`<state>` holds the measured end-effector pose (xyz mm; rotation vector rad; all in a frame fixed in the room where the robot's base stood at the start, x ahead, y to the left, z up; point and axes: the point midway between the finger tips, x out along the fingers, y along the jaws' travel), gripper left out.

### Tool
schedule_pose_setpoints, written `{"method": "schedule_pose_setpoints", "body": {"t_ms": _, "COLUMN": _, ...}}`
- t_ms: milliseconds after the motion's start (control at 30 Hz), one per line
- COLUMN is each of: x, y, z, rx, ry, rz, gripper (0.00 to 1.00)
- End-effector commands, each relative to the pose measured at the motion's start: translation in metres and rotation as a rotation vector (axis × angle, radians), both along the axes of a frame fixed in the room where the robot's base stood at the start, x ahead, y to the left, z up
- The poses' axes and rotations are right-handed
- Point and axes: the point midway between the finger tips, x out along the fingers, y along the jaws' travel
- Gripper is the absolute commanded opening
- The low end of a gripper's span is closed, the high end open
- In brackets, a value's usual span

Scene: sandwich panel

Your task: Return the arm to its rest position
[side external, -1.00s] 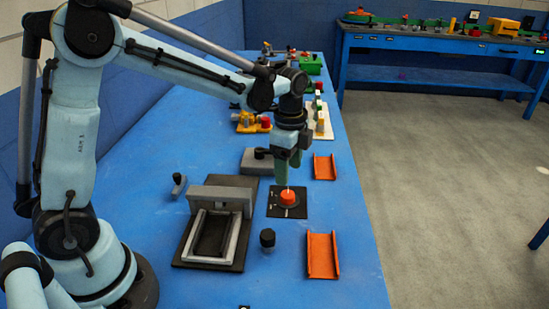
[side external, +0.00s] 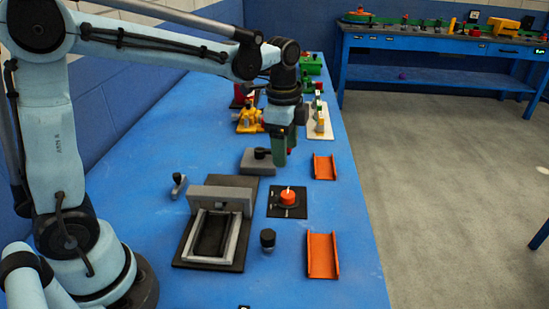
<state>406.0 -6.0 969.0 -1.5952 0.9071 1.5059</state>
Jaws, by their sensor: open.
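My gripper (side external: 287,153) hangs pointing down above the blue table (side external: 345,275), with its green fingers apart and nothing seen between them. It is above and behind the orange round piece (side external: 288,197), which sits on a black square plate (side external: 300,211) with a small light peg at its top. The gripper is clear of that piece. The arm reaches in from the left with its forearm roughly level.
Two orange trays (side external: 324,167) (side external: 322,256) lie along the right side. A black frame fixture (side external: 215,225) stands at the left, with a dark knob (side external: 267,238) beside it. A grey block (side external: 258,162) with a black handle sits near the gripper. Coloured assemblies (side external: 249,119) stand farther back.

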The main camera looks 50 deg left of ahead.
Motion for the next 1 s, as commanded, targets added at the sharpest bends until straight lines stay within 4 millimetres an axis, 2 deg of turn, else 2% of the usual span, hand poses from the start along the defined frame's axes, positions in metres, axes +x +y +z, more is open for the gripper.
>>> {"method": "schedule_pose_setpoints", "body": {"t_ms": 300, "x": -0.053, "y": 0.003, "z": 0.019, "rx": -0.075, "ry": -0.221, "rz": 0.425, "gripper": 0.64}}
{"method": "schedule_pose_setpoints", "body": {"t_ms": 600, "x": -0.097, "y": 0.005, "z": 0.013, "rx": -0.232, "ry": -0.413, "rz": 0.815, "gripper": 0.64}}
{"method": "schedule_pose_setpoints", "body": {"t_ms": 800, "x": -0.113, "y": 0.006, "z": 0.003, "rx": -0.331, "ry": -0.486, "rz": 0.984, "gripper": 0.64}}
{"method": "schedule_pose_setpoints", "body": {"t_ms": 1000, "x": -0.116, "y": 0.006, "z": 0.000, "rx": -0.365, "ry": -0.507, "rz": 1.036, "gripper": 0.64}}
